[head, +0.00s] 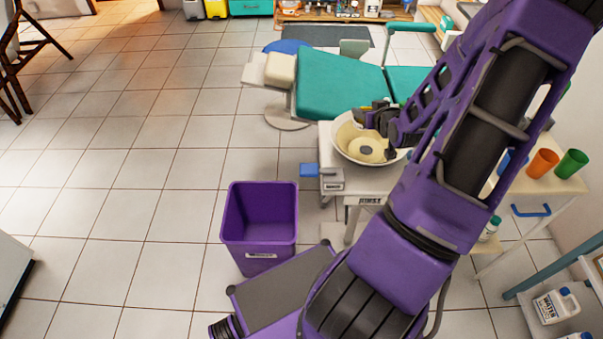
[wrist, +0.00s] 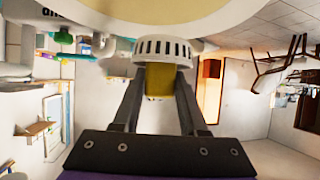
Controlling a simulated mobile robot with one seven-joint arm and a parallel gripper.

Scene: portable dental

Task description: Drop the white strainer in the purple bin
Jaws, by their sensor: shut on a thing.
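The white strainer (wrist: 163,48), a small slotted cup, sits between the fingertips of my gripper (wrist: 162,68) in the wrist view. The fingers are shut on it. In the head view my gripper (head: 368,116) is at the cream basin (head: 345,145), over its back part. I cannot make out the strainer clearly there. The basin's pale underside or rim also fills the top of the wrist view (wrist: 170,12). The purple bin (head: 260,213) stands on the floor, left of and nearer than the basin. It is open at the top and looks empty.
The basin stands on a white cart (head: 345,182) beside a teal dental chair (head: 340,85). Orange (head: 542,163) and green (head: 572,164) cups stand on a table at right. The tiled floor left of the bin is clear.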

